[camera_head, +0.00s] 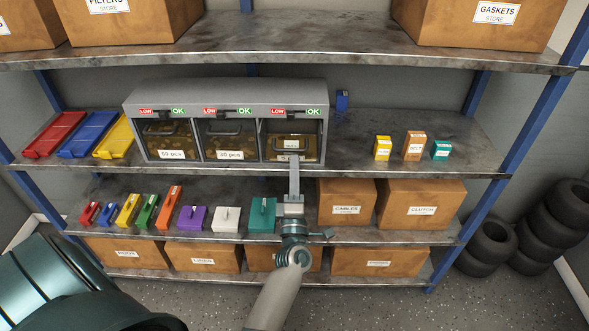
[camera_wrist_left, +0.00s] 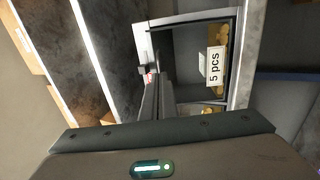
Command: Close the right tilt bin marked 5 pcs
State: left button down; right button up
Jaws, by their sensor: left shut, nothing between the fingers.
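A grey tilt-bin unit (camera_head: 226,90) stands on the middle shelf with three clear-fronted bins. The right bin (camera_head: 311,148) has its front lower than the other two, with a dark gap above it, so it looks tilted out. Its label reads "5 pcs" in the left wrist view (camera_wrist_left: 215,66). My left gripper (camera_head: 294,160) comes up from below, shut and empty. Its fingers overlap the lower middle of the right bin's front in the head view; I cannot tell whether they touch it. My right gripper is not in view.
The bins marked 60 pcs (camera_head: 168,140) and 30 pcs (camera_head: 230,140) look closed. Coloured trays (camera_head: 88,134) lie left of the unit; small boxes (camera_head: 414,145) stand right. A blue post (camera_head: 522,140) stands right. Shelf space just right of the unit is mostly free.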

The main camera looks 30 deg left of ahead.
aim_at(295, 140)
pick_arm(q)
jog(key=shift+w+a+r+p, duration=0.35)
jog(key=shift+w+r, duration=0.15)
jog(key=shift+r, duration=0.2)
jog(key=shift+w+a+r+p, duration=0.3)
jog(key=shift+w+r, duration=0.2)
jog(key=shift+r, duration=0.2)
jog(key=shift+r+p+x, duration=0.25)
jog(key=shift+p+x, duration=0.2)
jog(key=shift+x, duration=1.4)
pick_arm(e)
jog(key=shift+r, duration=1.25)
pick_arm(q)
jog(key=shift+d, duration=0.1)
